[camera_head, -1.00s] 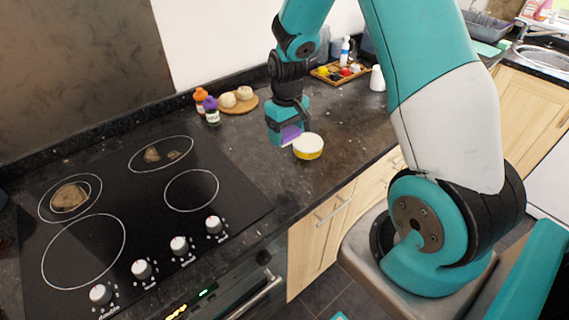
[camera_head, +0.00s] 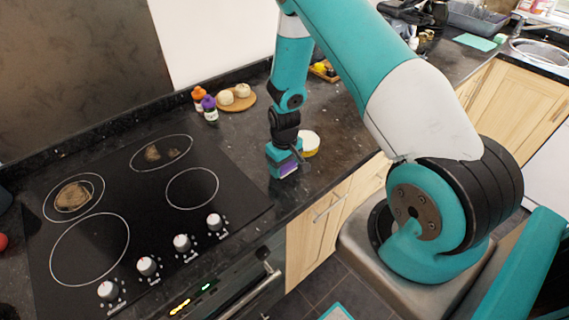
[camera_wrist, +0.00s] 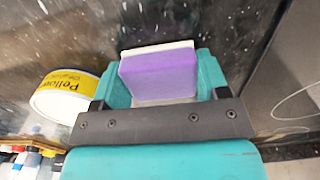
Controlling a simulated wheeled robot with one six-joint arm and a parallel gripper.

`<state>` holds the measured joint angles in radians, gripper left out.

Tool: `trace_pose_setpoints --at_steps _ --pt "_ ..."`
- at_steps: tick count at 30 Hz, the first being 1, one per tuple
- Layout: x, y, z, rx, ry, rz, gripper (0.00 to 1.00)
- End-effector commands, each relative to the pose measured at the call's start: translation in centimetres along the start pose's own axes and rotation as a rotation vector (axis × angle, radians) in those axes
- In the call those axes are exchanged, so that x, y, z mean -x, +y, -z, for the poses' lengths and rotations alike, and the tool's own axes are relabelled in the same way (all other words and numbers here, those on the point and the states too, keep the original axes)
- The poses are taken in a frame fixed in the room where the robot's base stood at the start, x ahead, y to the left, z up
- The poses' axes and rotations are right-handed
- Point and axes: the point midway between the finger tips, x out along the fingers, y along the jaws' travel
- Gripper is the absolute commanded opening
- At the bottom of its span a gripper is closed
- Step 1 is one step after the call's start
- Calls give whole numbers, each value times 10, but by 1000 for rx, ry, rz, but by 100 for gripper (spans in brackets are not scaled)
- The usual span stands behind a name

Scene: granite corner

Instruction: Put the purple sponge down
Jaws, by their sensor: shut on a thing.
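The purple sponge (camera_wrist: 158,75) is a purple block with a pale layer along one side, held between the two teal fingers of my gripper (camera_wrist: 163,82) in the wrist view. In the head view my gripper (camera_head: 284,163) points down at the counter to the right of the hob, and the sponge (camera_head: 289,169) shows low between its fingers. The sponge is at or close above the dark granite counter (camera_head: 240,150); I cannot tell whether it touches. My gripper is shut on it.
A yellow and white tub (camera_head: 310,143) stands close behind my gripper; it also shows in the wrist view (camera_wrist: 66,95). Purple (camera_head: 209,108) and orange-capped bottles (camera_head: 198,98) and a round board (camera_head: 246,103) stand farther back. The black hob (camera_head: 130,210) lies left.

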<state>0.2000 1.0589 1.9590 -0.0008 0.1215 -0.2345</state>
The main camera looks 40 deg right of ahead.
Motion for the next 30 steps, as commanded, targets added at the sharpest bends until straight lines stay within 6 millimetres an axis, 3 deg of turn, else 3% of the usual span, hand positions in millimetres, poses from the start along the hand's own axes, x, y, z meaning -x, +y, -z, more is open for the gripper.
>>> trace_pose_setpoints --at_steps 5,6,9,20,23,30 --pt "-5 0 0 0 -1 0 38" --pt "-3 0 0 0 -1 0 77" --pt "-3 0 0 0 -1 0 93" --pt "4 0 0 0 1 0 93" --pt "14 0 1 0 3 -1 93" --pt "61 0 2 0 6 -1 93"
